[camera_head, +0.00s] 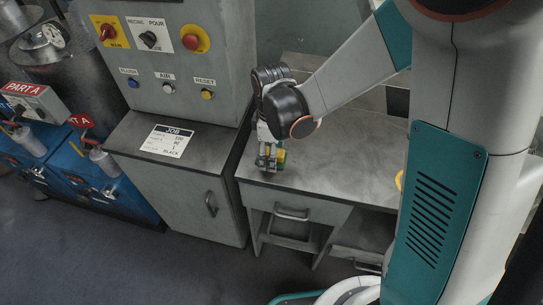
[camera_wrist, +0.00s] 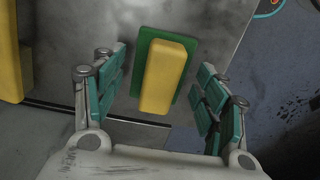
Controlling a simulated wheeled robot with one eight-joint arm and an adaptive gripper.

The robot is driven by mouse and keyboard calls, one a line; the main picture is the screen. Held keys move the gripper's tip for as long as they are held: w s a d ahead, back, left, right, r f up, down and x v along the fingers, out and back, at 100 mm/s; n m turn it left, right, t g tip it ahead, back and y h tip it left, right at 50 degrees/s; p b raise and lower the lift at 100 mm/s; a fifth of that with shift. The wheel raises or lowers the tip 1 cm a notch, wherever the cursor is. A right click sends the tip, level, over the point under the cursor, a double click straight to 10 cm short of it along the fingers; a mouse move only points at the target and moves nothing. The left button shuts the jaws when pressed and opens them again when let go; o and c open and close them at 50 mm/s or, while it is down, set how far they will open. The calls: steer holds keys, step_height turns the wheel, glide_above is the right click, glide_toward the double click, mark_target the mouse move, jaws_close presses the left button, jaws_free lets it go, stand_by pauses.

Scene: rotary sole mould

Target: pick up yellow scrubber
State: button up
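The yellow scrubber (camera_wrist: 166,76) is a yellow block on a green pad, seen in the wrist view in the upper middle. It lies on the grey worktop (camera_wrist: 222,24). My gripper (camera_wrist: 163,88) is open, with teal-padded fingers to the left and right of the scrubber and visible gaps on both sides. In the head view my gripper (camera_head: 268,158) is low over the left part of the worktop (camera_head: 340,160). The scrubber (camera_head: 281,157) shows there as a small yellow and green patch, mostly hidden behind the fingers.
A grey control cabinet (camera_head: 180,185) with a job sheet (camera_head: 168,141) stands close left of my gripper. In the wrist view a yellow upright thing (camera_wrist: 10,55) is at the left edge. Another yellow thing (camera_head: 399,180) is partly hidden by my arm. The worktop's middle is clear.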

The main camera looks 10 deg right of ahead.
steer(key=c, duration=0.7)
steer(key=shift+o, duration=0.2)
step_height(320, 180, up, 20)
steer(key=p, duration=1.3)
